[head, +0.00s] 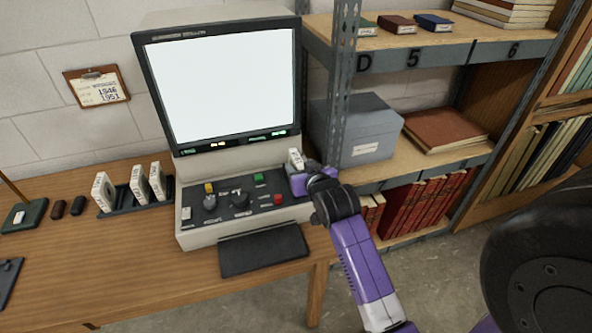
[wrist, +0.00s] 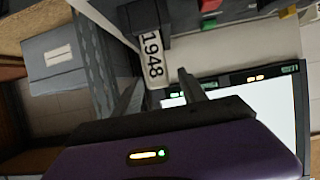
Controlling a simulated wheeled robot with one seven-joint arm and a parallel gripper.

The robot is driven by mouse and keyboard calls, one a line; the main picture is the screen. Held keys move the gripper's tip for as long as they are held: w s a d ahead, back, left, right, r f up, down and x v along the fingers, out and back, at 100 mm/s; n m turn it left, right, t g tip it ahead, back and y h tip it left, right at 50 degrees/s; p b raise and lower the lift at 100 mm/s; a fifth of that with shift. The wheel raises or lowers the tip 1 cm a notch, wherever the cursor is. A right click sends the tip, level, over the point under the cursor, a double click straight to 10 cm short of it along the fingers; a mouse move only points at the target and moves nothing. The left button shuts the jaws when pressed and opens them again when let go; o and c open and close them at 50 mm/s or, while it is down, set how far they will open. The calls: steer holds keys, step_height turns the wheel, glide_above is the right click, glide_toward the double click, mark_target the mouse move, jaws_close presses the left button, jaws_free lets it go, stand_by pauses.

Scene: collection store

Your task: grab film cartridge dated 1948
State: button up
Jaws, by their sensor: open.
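The white film cartridge marked 1948 (wrist: 152,55) is in the wrist view, and its label reads sideways. In the head view a small white cartridge (head: 296,158) stands at the right end of the reader's control panel, just beyond my gripper (head: 299,178). In the wrist view my gripper (wrist: 160,92) is open. Its two fingers lie either side of the cartridge's near end, with visible gaps. The cartridge's far end meets a dark part, and I cannot tell how it is held there.
The microfilm reader (head: 222,85) with a lit screen stands on the wooden table (head: 130,260). A dark rack (head: 125,200) at left holds three white cartridges. A clipboard (head: 97,87) reads 1946 and 1951. A metal shelf (head: 440,165) with a grey box (head: 365,130) is close at right.

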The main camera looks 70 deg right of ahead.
steer(key=shift+f+p+x, duration=0.2)
steer(key=shift+p+x, duration=0.15)
steer(key=shift+x, duration=2)
steer(key=shift+a, duration=0.1)
steer(key=shift+c, duration=0.4)
jaws_close()
